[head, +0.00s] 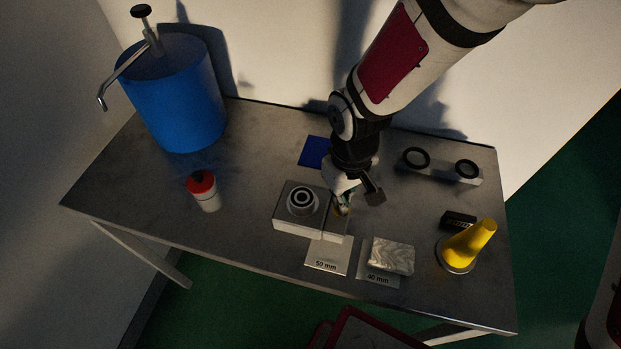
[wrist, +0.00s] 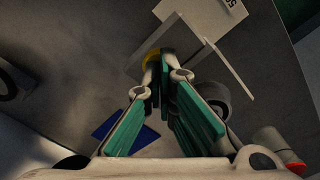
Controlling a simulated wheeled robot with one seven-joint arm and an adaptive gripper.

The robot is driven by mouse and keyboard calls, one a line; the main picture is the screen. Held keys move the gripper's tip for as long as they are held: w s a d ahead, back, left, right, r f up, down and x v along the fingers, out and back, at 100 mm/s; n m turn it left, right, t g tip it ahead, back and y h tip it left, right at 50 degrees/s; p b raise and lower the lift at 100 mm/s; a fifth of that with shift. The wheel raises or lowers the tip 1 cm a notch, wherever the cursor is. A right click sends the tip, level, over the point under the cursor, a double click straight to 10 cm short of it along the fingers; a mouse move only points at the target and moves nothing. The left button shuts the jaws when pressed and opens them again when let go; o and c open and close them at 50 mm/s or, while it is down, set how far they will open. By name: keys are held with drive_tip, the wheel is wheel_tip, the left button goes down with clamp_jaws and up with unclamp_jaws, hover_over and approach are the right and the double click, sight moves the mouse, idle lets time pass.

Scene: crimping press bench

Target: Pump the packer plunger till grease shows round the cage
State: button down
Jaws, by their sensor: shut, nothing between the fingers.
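In the head view, a pale block (head: 290,220) near the bench's middle carries a round grey piece (head: 302,200) with dark rings and an open centre. The grey piece also shows in the wrist view (wrist: 214,98), to the right of the fingers. A yellow cone (head: 472,244) stands tilted-looking on a round base at the bench's right. I cannot tell which piece is the packer plunger. My gripper (head: 342,208) is shut and empty at the block's right end. A small yellow part (wrist: 153,56) lies just beyond its tips, partly hidden; contact cannot be told. I cannot make out grease.
A blue drum (head: 186,108) with a pump and spout stands back left, with a red-capped can (head: 205,194) before it. Plates marked 50 mm (head: 327,258) and 40 mm (head: 378,280) lie in front; the latter bears a marbled block (head: 392,255). A ring holder (head: 440,168) sits back right.

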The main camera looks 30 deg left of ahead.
drive_tip(key=shift+f, duration=0.75)
drive_tip(key=shift+r+p, duration=0.55)
drive_tip(key=shift+r, duration=0.95)
